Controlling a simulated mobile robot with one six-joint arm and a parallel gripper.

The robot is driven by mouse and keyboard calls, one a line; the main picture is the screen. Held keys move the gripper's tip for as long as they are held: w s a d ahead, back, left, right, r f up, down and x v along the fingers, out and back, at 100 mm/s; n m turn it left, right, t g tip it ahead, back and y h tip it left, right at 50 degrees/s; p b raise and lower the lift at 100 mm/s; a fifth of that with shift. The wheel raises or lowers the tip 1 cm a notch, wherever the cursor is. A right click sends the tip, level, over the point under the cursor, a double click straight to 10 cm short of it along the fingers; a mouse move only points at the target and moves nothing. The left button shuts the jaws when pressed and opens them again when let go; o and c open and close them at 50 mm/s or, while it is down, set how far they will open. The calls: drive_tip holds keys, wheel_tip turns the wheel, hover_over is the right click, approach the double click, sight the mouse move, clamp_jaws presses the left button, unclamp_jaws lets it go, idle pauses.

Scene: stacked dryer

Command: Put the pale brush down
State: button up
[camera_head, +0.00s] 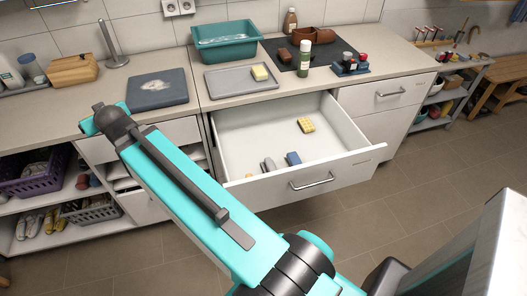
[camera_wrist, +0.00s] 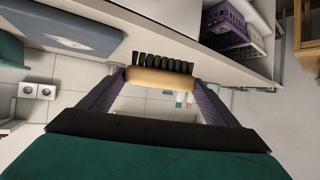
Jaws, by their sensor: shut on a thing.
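The pale brush (camera_wrist: 158,79) has a light wooden body and a row of dark bristles, which point to the top of the wrist view. My gripper (camera_wrist: 160,83) is shut on it, with one dark purple finger at each end of the wooden body. The brush looks held in the air, apart from any surface. In the head view, my teal arm reaches to the upper left, and neither the brush nor the fingers can be made out there.
An open drawer (camera_head: 233,148) holds a yellow sponge (camera_head: 305,125), a blue item (camera_head: 293,158) and a grey item. On the counter are a dark blue board (camera_head: 158,89), a grey tray (camera_head: 226,80) with a sponge, and a teal basin (camera_head: 226,46).

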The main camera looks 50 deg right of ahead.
drive_tip(key=s+d+f+m+g+h, duration=0.2)
drive_tip(key=d+f+m+h, duration=0.1)
drive_tip(key=d, duration=0.4)
drive_tip(key=s+d+f+m+g+h+b, duration=0.1)
drive_tip(key=d+f+m+h, duration=0.15)
drive_tip(key=d, duration=0.35)
drive_tip(key=s+d+f+m+g+h, duration=0.2)
drive_tip(key=d+f+m+h, duration=0.15)
drive_tip(key=d, duration=0.35)
drive_tip(key=s+d+m+g+h+b, duration=0.1)
drive_tip(key=s+d+m+g, duration=0.5)
drive_tip(key=d, duration=0.5)
drive_tip(key=s+d+m+g+h+b, duration=0.1)
drive_tip(key=s+d+m+g, duration=0.4)
drive_tip(key=s+d, duration=0.5)
drive_tip(key=s+d+f+m+g+y+b, duration=0.1)
drive_tip(key=s+d+f+m+g+y, duration=0.1)
drive_tip(key=s+d, duration=0.6)
drive_tip(key=s+d+f+m+g+y+b, duration=0.1)
drive_tip(key=s+d+f+m, duration=0.4)
drive_tip(key=s, duration=0.8)
drive_tip(key=s+d+f+m+g+y+b, duration=0.2)
drive_tip(key=s+d+f, duration=0.4)
drive_tip(key=s+d, duration=0.5)
drive_tip(key=shift+s+f+m+g+y, duration=0.25)
drive_tip(key=shift+m+g+y, duration=0.45)
drive_tip(key=shift+g+y, duration=0.45)
drive_tip(key=shift+f+p, duration=0.75)
drive_tip(key=shift+f, duration=2.35)
